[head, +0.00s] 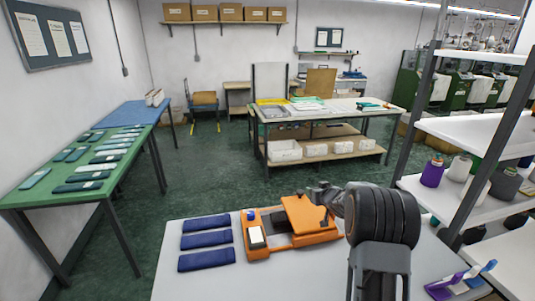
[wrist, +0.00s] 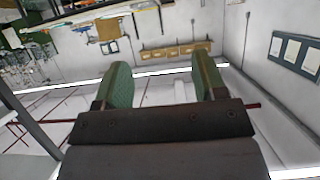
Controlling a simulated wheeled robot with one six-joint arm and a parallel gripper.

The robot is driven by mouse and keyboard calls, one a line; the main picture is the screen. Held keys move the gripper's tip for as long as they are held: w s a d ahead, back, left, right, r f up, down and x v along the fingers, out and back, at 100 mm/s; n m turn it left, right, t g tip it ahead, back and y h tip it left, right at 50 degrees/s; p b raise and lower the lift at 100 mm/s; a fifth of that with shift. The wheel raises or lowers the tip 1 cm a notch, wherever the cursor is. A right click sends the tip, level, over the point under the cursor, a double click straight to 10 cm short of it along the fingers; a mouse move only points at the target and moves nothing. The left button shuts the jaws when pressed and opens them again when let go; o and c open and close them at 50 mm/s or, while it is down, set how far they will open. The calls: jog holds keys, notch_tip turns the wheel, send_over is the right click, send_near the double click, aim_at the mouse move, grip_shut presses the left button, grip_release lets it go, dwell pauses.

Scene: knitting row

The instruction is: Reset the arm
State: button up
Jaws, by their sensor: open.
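My gripper (wrist: 160,85) is open and empty in the wrist view, its two green-padded fingers apart with the room and back wall between and beyond them. That view is turned over, with the ceiling lights low in the picture. In the head view my arm rises over the grey table (head: 190,286) at the front. My gripper (head: 318,192) shows there small and dark, pointing left. It appears above or in front of an orange device (head: 262,246) with a tilted orange flap (head: 306,214). I cannot tell the gap between them.
Several dark blue folded pieces (head: 206,240) lie left of the device. A shelf rack (head: 470,135) with yarn cones (head: 433,171) stands close on the right. A green table (head: 60,175) with flat packets is at the left. A worktable (head: 330,108) stands behind, with open green floor (head: 215,165) between.

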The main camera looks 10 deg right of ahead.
jog(key=s+d+f+m+g+h, duration=0.1)
jog(key=s+f+g+h, duration=0.15)
jog(key=s, duration=0.25)
jog(key=s+d+f+m+g+h, duration=0.1)
jog(key=s+d+f+g, duration=0.1)
jog(key=s+g, duration=0.25)
jog(key=s+a+r+y, duration=0.1)
jog(key=s+a+r, duration=0.3)
jog(key=s+a, duration=0.3)
jog(key=s+a+r+n+g+y, duration=0.1)
jog(key=s+a+r, duration=0.3)
jog(key=s, duration=0.6)
jog(key=s+a+r+y, duration=0.1)
jog(key=s+a+r, duration=0.3)
jog(key=s+a, duration=0.5)
jog(key=shift+s+a+r, duration=0.15)
jog(key=shift+a+r, duration=0.15)
